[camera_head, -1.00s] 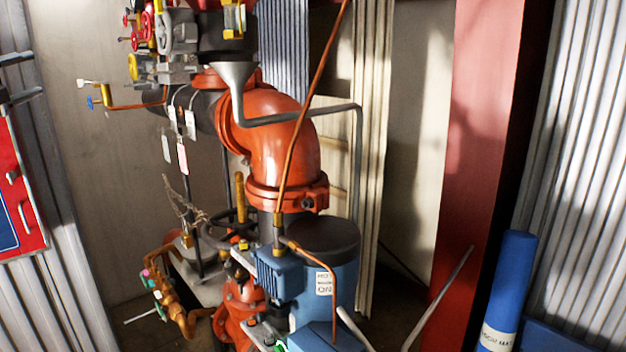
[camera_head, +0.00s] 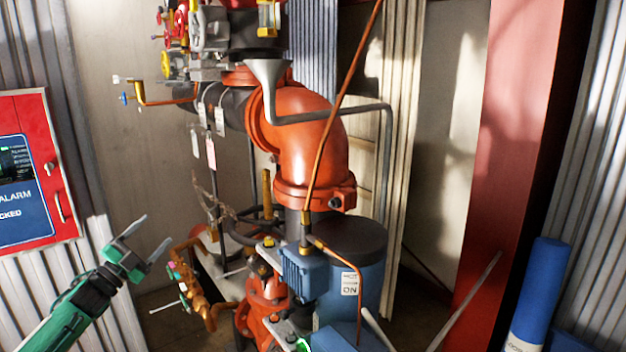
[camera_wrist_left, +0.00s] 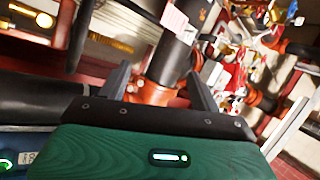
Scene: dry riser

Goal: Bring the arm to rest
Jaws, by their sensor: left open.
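My left gripper (camera_head: 149,238) is at the lower left of the head view, at the end of my green arm. Its two grey fingers are spread apart with nothing between them. It is in front of the corrugated wall, left of the orange pipework, and touches nothing that I can see. In the left wrist view the two dark fingers (camera_wrist_left: 158,90) also stand apart, with a dark pipe and an orange-red coupling behind the gap. My right gripper does not show.
A large orange elbow pipe (camera_head: 308,142) and a blue motor unit (camera_head: 315,275) fill the middle. A red alarm cabinet (camera_head: 62,178) hangs at the left. A red column (camera_head: 515,130) and a blue cylinder (camera_head: 535,290) stand at the right.

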